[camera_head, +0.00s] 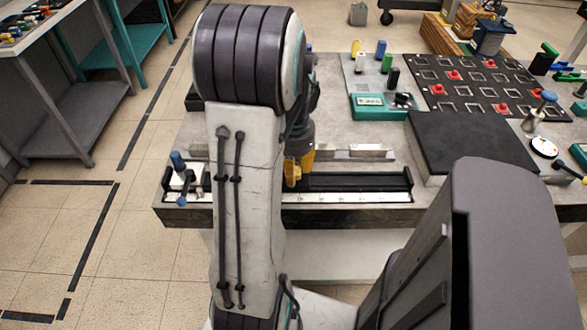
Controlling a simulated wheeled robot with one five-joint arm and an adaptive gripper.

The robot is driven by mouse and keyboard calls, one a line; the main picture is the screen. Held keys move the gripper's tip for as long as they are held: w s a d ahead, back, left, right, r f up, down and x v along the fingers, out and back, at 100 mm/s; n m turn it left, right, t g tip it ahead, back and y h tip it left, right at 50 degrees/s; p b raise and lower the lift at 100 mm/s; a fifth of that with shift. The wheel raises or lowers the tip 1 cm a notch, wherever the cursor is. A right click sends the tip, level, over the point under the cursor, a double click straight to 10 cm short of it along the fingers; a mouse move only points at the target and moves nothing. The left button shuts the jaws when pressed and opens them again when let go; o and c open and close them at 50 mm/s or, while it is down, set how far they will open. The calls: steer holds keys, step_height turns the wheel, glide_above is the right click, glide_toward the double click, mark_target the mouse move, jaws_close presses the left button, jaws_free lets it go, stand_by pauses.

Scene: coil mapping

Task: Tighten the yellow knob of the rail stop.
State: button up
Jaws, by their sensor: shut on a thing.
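My gripper (300,158) reaches down over the rail (350,184), partly hidden behind my own arm. Yellow shows at its lower end, low against the rail. I cannot clearly separate the yellow knob from the fingers there. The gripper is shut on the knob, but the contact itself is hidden. The body of the rail stop is also hidden by my arm and gripper. The rail is a long dark track with a pale ruled scale (345,198) along its front, near the table's front edge.
A blue-topped fixture (180,172) stands at the rail's left end. A black slab (470,140) lies to the right. Behind are a teal instrument (378,107), several coloured pegs and a dark board (480,82) with red pieces. Metal bars (368,152) lie just behind the rail.

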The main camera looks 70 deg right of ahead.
steer(key=m, duration=0.5)
steer(key=shift+m, duration=2.2)
steer(key=o, duration=0.9)
step_height(320, 180, up, 12)
steer(key=shift+f, duration=0.1)
